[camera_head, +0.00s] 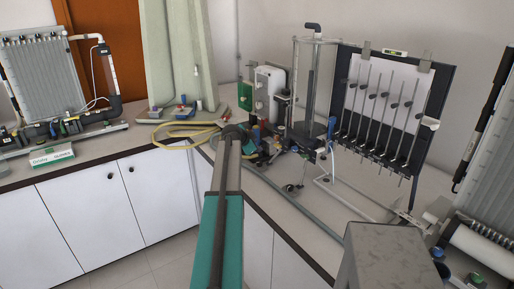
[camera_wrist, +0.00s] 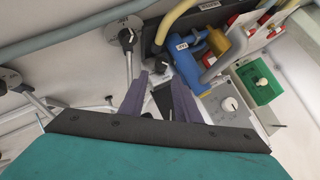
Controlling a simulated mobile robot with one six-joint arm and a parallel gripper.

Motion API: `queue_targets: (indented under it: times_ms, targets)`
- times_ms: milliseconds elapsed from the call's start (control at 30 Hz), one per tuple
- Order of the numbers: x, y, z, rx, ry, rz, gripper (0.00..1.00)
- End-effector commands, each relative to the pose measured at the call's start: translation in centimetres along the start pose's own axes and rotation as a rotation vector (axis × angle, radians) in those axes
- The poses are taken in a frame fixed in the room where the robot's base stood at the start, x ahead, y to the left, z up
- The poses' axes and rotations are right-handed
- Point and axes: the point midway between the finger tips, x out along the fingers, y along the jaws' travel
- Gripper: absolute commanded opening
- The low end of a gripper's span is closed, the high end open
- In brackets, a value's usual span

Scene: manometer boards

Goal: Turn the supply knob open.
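In the wrist view a small black knob with a pale marking (camera_wrist: 161,69) sits on the equipment between the two purple fingertips of my gripper (camera_wrist: 160,78). The fingers stand apart, one on each side of it; I cannot tell whether they touch it. No readable label confirms that it is the supply knob. A white dial knob (camera_wrist: 230,104) on a white box is to the right. In the head view my gripper (camera_head: 236,131) reaches the equipment on the bench corner, and the black knob is hidden there.
A black lever valve (camera_wrist: 127,39) on a round plate is close to the left. A blue block (camera_wrist: 185,62), a yellow block (camera_wrist: 218,42) and a green box (camera_wrist: 258,82) crowd the right. The manometer board (camera_head: 385,110) stands at the right. Yellow hose (camera_head: 175,135) lies on the bench.

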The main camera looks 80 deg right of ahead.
Motion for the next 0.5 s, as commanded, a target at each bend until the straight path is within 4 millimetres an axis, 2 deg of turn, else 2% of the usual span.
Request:
queue_targets:
  times_ms: [167,500]
  targets:
    - [0.0,-0.1,0.0,-0.093,0.001,-0.004,0.3]
    - [-0.2,-1.1,-0.1,-0.472,0.02,-0.046,0.3]
